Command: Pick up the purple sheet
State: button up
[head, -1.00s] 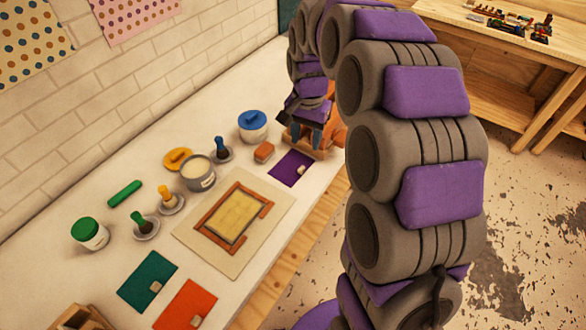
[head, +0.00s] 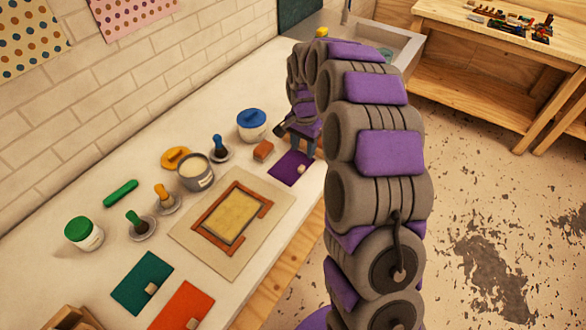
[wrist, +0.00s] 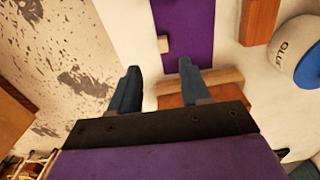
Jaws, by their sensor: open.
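The purple sheet (head: 288,168) lies flat on the white worktop, near its front edge. A small beige block sits on it (head: 302,169). In the wrist view the sheet (wrist: 188,30) runs up from near my fingertips to the top edge, with the beige block (wrist: 163,44) at its left side. My gripper (wrist: 158,67) is open and empty, its two blue-grey fingers apart at the sheet's near end. In the head view my gripper (head: 306,146) is beside the sheet's right end; its height above the worktop is hard to tell.
A wooden piece (wrist: 185,90) lies below and between my fingers. A brown block (head: 263,150) and a blue-lidded pot (head: 252,125) stand behind the sheet. A framed screen (head: 232,216) lies to the left, with green (head: 142,283) and orange (head: 184,308) sheets beyond.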

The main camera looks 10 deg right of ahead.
aim_at(301, 167)
notch_tip(301, 167, down, 4)
jog(key=shift+r+b, duration=0.15)
jog(key=shift+b, duration=0.15)
jog(key=f, duration=0.1)
jog(key=f+b, duration=0.1)
jog(key=f, duration=0.1)
jog(key=f+b, duration=0.1)
jog(key=f, duration=0.1)
jog(key=shift+w+a+f, duration=0.1)
jog(key=shift+w+f, duration=0.05)
jog(key=shift+w, duration=0.2)
jog(key=shift+c, duration=0.4)
grip_shut()
